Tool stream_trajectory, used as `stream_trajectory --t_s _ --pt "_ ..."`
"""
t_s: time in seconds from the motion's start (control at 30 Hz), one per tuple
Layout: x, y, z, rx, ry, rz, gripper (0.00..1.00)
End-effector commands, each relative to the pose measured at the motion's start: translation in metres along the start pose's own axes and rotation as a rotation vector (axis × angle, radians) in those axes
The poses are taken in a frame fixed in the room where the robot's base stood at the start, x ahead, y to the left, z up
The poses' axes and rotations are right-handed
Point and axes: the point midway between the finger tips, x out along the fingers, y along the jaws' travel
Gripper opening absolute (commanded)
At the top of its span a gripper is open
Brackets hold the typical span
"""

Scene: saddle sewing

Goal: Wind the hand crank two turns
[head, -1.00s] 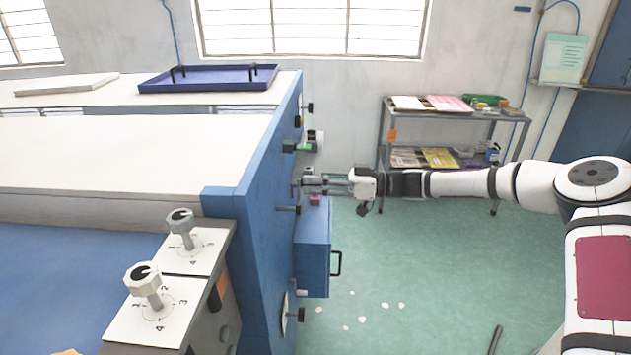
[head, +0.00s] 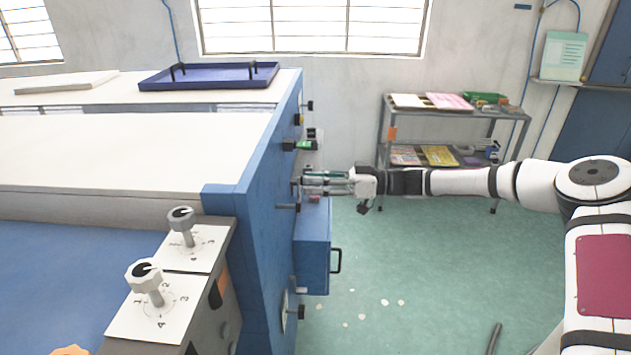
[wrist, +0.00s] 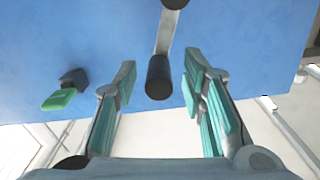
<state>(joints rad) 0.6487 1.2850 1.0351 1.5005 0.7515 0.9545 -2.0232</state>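The hand crank shows in the wrist view as a metal arm (wrist: 165,32) with a black grip (wrist: 158,78) standing out from the blue machine side. My gripper (wrist: 160,85) is open, with one teal-padded finger on each side of the black grip. Gaps show between the grip and both fingers. In the head view my gripper (head: 318,184) reaches left to the machine's blue side panel (head: 258,190), fingers spread. There the crank is largely hidden by or hard to tell from the fingers.
A green-and-black fitting (head: 304,145) sticks out of the panel just above my gripper. A blue box (head: 312,255) with a black handle is mounted below it. A shelf rack (head: 455,116) stands at the back wall. The green floor (head: 440,270) is mostly clear.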

Motion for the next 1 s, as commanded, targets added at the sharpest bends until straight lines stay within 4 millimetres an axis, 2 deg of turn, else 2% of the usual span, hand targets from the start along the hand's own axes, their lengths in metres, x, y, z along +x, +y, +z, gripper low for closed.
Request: stream_trajectory --t_s 0.17,0.4,0.6,0.8,1.0 --pt "-0.023 0.001 0.000 0.000 0.000 0.005 0.38" --pt "-0.072 0.001 0.000 0.000 0.000 0.006 0.38" --pt "-0.104 0.001 0.000 0.000 0.000 0.004 0.38" --pt "-0.117 0.000 0.001 0.001 0.000 0.001 0.38" --pt "-0.119 0.000 0.001 0.001 -0.001 0.000 0.38"
